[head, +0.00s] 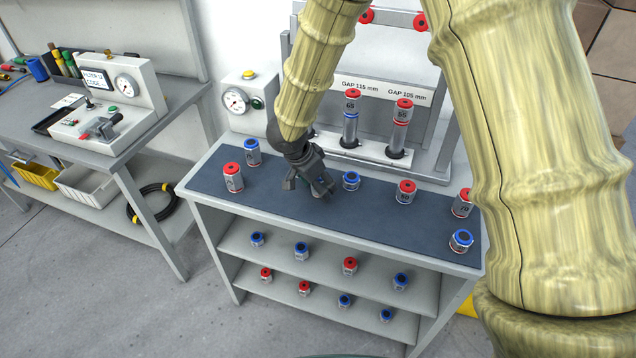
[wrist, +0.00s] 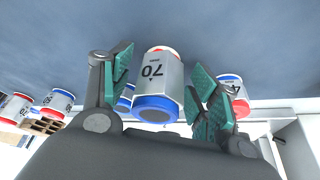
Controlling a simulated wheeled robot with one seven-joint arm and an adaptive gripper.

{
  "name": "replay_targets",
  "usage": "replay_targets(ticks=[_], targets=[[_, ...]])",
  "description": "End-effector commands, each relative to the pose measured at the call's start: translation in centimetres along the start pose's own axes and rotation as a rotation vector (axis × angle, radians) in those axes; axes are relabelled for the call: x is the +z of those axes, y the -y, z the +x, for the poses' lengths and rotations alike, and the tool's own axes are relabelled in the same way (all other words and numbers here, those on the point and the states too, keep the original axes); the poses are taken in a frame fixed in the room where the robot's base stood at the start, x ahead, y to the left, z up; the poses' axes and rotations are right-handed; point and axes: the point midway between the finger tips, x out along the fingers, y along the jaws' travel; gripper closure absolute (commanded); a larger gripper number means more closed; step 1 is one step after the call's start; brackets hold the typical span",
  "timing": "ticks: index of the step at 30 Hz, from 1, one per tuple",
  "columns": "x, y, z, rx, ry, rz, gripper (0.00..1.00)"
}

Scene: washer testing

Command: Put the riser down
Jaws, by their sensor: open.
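A silver riser marked 70 (wrist: 155,75) has a blue end towards my gripper and a red end at the dark mat. It appears to stand upright on the mat, though the contact is hard to see. My gripper (head: 318,188) points down over the mat (head: 268,186), left of its middle. In the wrist view my gripper (wrist: 160,95) has its green-padded fingers apart, one on each side of the riser, with gaps showing beside it. In the head view the fingers hide most of this riser.
Red-topped (head: 232,177) and blue-topped (head: 252,152) risers stand left of my gripper. A blue-topped riser (head: 351,181) stands close on its right, with several more further right. Two stacks stand behind in the gap fixture (head: 372,160). Lower shelves (head: 325,265) hold more risers.

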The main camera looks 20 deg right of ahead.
Motion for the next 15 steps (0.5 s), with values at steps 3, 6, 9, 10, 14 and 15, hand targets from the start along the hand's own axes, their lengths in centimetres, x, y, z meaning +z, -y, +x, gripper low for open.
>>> replay_targets(ticks=[3, 6, 9, 10, 14, 15], targets=[[-0.1, 0.0, -0.5, -0.001, 0.0, 0.001, 0.4], [-0.2, 0.1, -1.8, -0.002, 0.001, 0.002, 0.4], [-0.2, 0.1, -3.5, -0.003, 0.002, 0.002, 0.4], [-0.1, 0.1, -4.1, -0.003, 0.002, 0.002, 0.4], [-0.1, 0.0, -6.5, -0.003, 0.002, 0.002, 0.4], [-0.1, 0.0, -7.2, -0.003, 0.001, 0.003, 0.4]])
